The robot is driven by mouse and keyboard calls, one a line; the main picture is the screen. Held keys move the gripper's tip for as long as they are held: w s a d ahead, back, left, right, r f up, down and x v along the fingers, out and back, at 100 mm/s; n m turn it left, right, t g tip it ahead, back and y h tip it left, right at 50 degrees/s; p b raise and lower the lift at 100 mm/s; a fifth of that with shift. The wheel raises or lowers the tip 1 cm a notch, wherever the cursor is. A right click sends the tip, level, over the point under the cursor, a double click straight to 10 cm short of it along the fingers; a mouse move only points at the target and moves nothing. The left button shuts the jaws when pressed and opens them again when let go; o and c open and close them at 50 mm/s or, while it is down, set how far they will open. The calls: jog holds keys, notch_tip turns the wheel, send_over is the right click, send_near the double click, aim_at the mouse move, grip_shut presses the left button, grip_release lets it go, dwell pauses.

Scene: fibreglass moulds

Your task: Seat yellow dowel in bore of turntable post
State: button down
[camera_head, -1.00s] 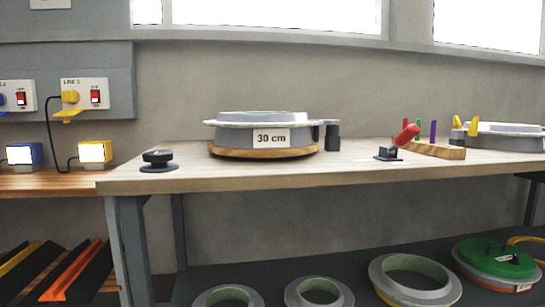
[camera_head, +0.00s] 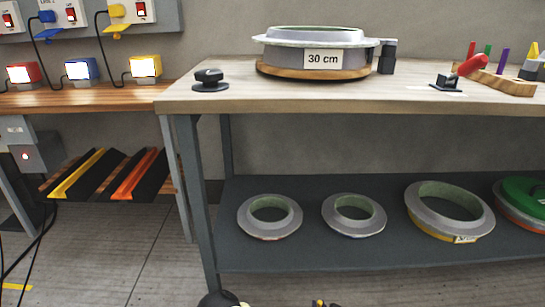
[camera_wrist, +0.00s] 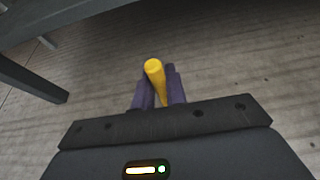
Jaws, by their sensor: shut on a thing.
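In the wrist view, my gripper (camera_wrist: 159,88) is shut on the yellow dowel (camera_wrist: 154,69), which sticks out past the purple fingers. The floor is behind it. In the head view, a round grey mould marked 30 cm (camera_head: 312,40) sits on a wooden turntable disc (camera_head: 275,70) on the bench. A dark post (camera_head: 387,59) stands at its right side, touching or close to the mould's arm. I cannot see a bore in its top from here. The dowel is well away from the post.
Ring moulds (camera_head: 270,217) lie on the lower shelf (camera_head: 320,260). A bench leg (camera_head: 195,200) stands at left.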

jog(key=w+r+p, duration=0.4)
jog(key=r+p, duration=0.9)
jog(key=r, duration=0.3)
jog(key=w+r+p, duration=0.3)
jog(key=r+p, duration=1.1)
jog(key=r, duration=0.1)
jog(key=s+r+p, duration=0.2)
jog(key=r+p, duration=0.9)
jog(key=p, duration=0.1)
jog(key=s+r+p, duration=0.3)
jog(key=r+p, duration=0.8)
jog(key=p, duration=0.1)
jog(key=s+r+p, duration=0.3)
jog(key=r+p, duration=0.8)
jog(key=p, duration=0.1)
jog(key=shift+s+r, duration=0.15)
jog(key=shift+s, duration=0.1)
